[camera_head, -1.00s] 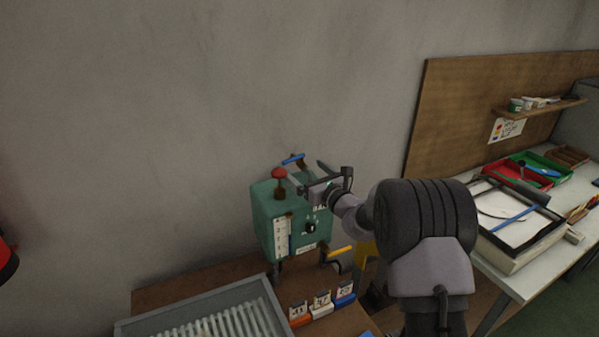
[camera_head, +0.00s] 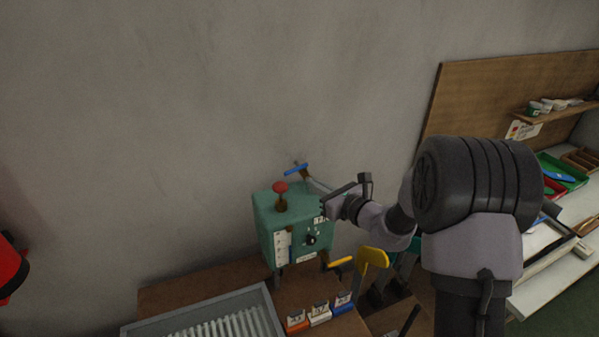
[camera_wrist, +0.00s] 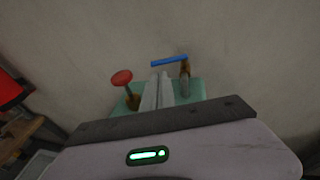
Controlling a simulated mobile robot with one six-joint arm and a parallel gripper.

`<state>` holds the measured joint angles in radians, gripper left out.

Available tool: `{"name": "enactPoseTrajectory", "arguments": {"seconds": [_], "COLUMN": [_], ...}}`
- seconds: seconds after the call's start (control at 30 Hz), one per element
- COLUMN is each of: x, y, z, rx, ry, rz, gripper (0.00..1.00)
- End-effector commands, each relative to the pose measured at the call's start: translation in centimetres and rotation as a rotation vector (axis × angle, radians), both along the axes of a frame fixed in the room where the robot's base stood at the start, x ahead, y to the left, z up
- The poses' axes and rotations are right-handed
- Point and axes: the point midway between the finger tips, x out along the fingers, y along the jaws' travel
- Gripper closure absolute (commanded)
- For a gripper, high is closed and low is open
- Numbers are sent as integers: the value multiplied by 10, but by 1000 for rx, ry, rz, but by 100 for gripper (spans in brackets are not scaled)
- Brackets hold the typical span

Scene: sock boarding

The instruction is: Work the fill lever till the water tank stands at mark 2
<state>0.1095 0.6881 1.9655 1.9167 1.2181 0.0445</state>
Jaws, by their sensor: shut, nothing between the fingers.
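The green water tank (camera_head: 266,222) stands on a wooden bench against the wall. Its front has a white gauge strip (camera_head: 282,246) with a bluish column beside it, too small to read exactly. On top are a red knob (camera_head: 280,187) and a lever with a blue handle (camera_head: 296,169); a yellow handle (camera_head: 341,261) sticks out low on the right. My gripper (camera_head: 325,206) is at the tank's upper right. In the wrist view, my gripper (camera_wrist: 159,80) is shut and empty, pointing between the red knob (camera_wrist: 122,77) and the blue handle (camera_wrist: 169,60), apparently apart from both.
A grey ribbed tray (camera_head: 268,300) lies in front of the tank. Small numbered blocks in orange, white and blue (camera_head: 344,301) stand beside it. A yellow object (camera_head: 374,257) is right of the tank. A red object (camera_head: 10,268) is at the far left. Another worktable is at right.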

Motion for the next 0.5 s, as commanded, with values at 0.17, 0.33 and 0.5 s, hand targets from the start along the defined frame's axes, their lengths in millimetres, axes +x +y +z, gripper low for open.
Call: {"name": "enactPoseTrajectory", "arguments": {"seconds": [0.17,0.33,0.5], "x": [31,54,65], "y": [23,40,48], "z": [-8,-13,-16], "rx": [-1,1,0], "ry": [0,-1,-1], "rz": [1,0,-2], "gripper": [100,100,100]}}
